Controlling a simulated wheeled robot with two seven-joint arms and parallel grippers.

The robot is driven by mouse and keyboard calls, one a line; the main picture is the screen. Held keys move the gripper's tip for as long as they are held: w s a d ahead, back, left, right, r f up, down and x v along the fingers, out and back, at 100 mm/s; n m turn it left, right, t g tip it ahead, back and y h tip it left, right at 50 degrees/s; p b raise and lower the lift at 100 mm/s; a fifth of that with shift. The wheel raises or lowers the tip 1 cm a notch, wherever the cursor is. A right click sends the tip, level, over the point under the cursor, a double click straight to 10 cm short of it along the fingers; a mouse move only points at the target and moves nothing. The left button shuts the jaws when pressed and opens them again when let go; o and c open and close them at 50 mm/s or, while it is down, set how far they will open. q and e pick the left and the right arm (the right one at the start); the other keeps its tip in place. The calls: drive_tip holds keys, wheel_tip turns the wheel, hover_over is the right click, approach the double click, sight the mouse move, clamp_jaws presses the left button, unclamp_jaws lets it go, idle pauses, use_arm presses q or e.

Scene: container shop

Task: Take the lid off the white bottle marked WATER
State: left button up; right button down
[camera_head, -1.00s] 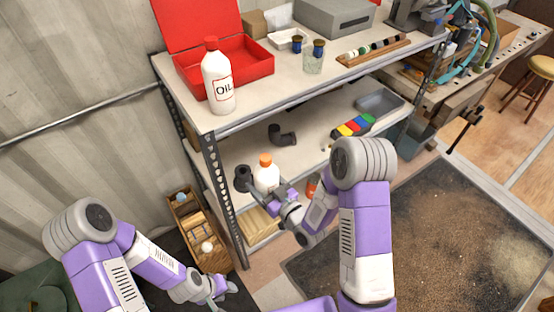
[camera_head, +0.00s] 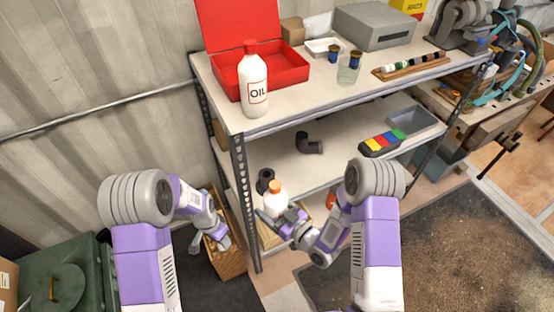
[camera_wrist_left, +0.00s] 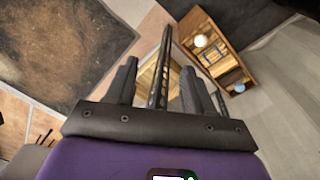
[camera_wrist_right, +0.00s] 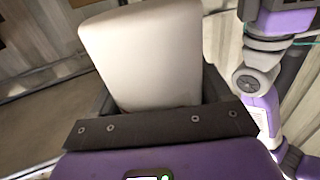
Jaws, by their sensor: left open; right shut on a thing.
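A white bottle (camera_head: 276,204) with an orange lid (camera_head: 274,186) is in my right gripper (camera_head: 280,213), in front of the metal shelf. Its label cannot be read. The lid is on the bottle. In the right wrist view the bottle's white body (camera_wrist_right: 140,55) fills the space between the jaws of my right gripper (camera_wrist_right: 150,90). My left gripper (camera_head: 223,238) is open and empty, lower left of the bottle and above a wooden crate. In the left wrist view, nothing is between its fingers (camera_wrist_left: 158,68); the shelf's upright shows behind.
The metal shelf (camera_head: 180,62) stands ahead; its upright (camera_head: 243,190) is close to both grippers. A dark pipe fitting (camera_head: 265,178) is behind the bottle. A white OIL bottle (camera_head: 254,90) and red toolbox (camera_head: 285,70) stand on top. The wooden crate (camera_head: 228,262) is on the floor.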

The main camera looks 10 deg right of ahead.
use_arm(q)
drive_tip(key=w+r+m+y, duration=0.1)
drive_tip(key=w+r+m, duration=0.2)
drive_tip(key=w+r, duration=0.4)
wheel_tip(320, 180, up, 28)
drive_tip(key=m, duration=2.1)
hover_over(277, 183)
drive_tip(key=shift+a, duration=0.2)
drive_tip(key=shift+d+f, duration=0.15)
drive_tip(key=shift+f, duration=0.05)
wheel_tip(277, 183, down, 8)
drive_tip(key=shift+r, duration=0.1)
